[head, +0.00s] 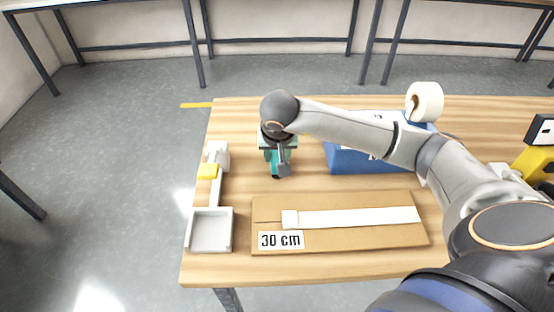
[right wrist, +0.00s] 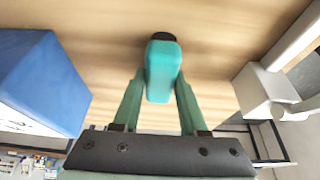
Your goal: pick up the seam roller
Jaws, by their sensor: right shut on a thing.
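The seam roller shows in the right wrist view as a teal handle (right wrist: 162,72) with a black end. My right gripper (right wrist: 161,88) has its two green fingers on either side of the handle and is shut on it. In the head view my right gripper (head: 277,152) points down over the back left part of the table, with the teal of the roller (head: 274,166) partly hidden under it. I cannot tell whether the roller touches the table. My left gripper is not in view.
A blue box (head: 345,159) stands to the right, with a white roll (head: 425,101) behind my arm. In front lies a cardboard sheet (head: 340,238) with a white strip and a "30 cm" label.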

